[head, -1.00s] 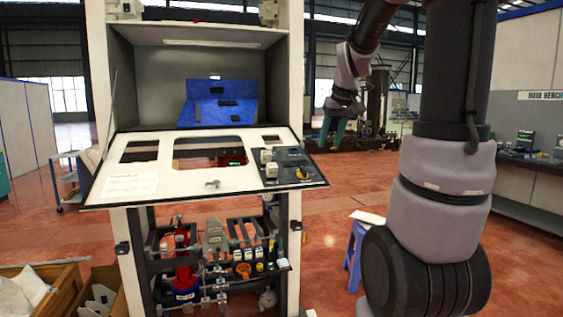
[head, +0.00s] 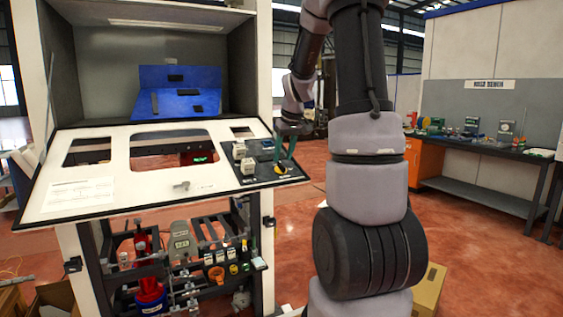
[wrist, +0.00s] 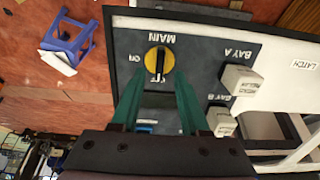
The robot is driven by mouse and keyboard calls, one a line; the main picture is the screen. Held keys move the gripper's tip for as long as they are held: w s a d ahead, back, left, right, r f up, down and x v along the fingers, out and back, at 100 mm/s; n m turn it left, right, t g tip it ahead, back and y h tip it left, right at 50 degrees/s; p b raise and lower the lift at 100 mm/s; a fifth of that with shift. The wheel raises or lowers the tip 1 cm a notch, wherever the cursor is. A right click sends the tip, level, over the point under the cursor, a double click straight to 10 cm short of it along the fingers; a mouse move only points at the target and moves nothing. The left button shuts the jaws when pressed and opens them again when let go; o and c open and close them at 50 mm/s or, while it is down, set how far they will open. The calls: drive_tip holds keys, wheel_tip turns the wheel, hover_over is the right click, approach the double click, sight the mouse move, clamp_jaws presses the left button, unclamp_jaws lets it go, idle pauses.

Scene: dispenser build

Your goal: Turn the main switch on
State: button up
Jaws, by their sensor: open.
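The main switch (wrist: 159,62) is a round yellow knob with a black handle on a dark panel. In the wrist view, the lettering is upside down, with MAIN above the knob, ON to its left and a partly hidden label, apparently OFF, below it. The black handle stands vertical, in line with that lower label. The switch also shows in the head view (head: 281,170). My gripper (wrist: 160,78) has green fingers, spread open with nothing between them. Its fingertips are on either side of the lower label, just short of the knob; I cannot tell their height above the panel.
White block switches labelled BAY A (wrist: 240,79) and BAY B (wrist: 222,121) sit on the same panel. The white console (head: 110,195) has cut-out windows and a small latch. A blue stool (wrist: 65,40) stands on the floor past the panel edge.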

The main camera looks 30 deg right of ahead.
sight(281, 167)
drive_tip(key=shift+x, duration=1.45)
clamp_jaws()
